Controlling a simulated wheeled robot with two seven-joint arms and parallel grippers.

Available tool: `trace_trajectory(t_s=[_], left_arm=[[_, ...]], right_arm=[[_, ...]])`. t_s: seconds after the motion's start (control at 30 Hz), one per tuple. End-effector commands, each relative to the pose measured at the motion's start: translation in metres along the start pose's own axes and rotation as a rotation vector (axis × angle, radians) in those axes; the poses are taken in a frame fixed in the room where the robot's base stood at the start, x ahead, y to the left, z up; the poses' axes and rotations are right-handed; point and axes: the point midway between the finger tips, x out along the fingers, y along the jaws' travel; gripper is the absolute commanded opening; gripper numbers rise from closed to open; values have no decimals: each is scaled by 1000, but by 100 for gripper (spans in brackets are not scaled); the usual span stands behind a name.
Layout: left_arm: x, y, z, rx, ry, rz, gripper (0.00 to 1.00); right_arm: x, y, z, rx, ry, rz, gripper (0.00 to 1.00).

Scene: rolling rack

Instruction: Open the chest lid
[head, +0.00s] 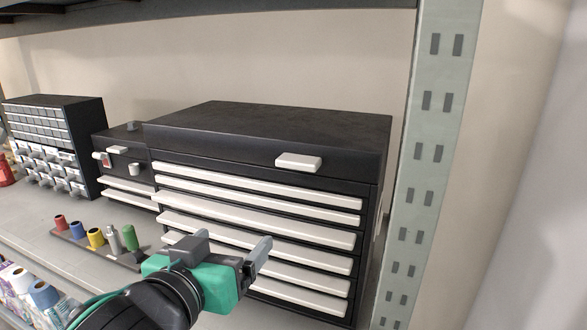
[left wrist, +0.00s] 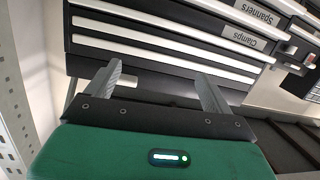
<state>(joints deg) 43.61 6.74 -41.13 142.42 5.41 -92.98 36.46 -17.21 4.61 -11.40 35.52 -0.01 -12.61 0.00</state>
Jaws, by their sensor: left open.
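The black chest stands on the shelf in the middle of the head view, with several drawers that have long white handles. Its lid (head: 280,129) is down, and a small white handle (head: 298,162) sits on the lid's front face. My left gripper (head: 233,246) is green and grey, open and empty, in front of the lower drawers (head: 259,221) and below the lid handle. In the left wrist view its two fingers (left wrist: 157,90) are spread and point at the drawer fronts (left wrist: 170,48). My right gripper is in neither view.
A smaller black cabinet (head: 116,140) and a small-parts organizer (head: 62,120) stand left of the chest. A rack of coloured cylinders (head: 96,238) lies on the grey shelf. A perforated upright post (head: 432,150) stands close on the right. An upper shelf edge crosses the top.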

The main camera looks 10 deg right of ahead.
Motion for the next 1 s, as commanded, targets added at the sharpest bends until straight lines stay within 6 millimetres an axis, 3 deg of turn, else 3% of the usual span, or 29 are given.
trace_trajectory(t_s=[0.03, 0.2, 0.57, 0.77, 1.0], left_arm=[[-4, 10, -15, 21, 34, 14, 85], [-17, 35, -46, 65, 106, 53, 85], [-24, 57, -68, 102, 160, 82, 85], [5, 59, -74, 101, 158, 79, 85], [56, 64, -83, 103, 159, 79, 85]], right_arm=[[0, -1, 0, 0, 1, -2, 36], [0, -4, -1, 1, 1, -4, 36], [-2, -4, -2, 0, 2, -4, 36], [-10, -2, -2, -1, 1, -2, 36], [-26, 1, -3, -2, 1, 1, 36]])
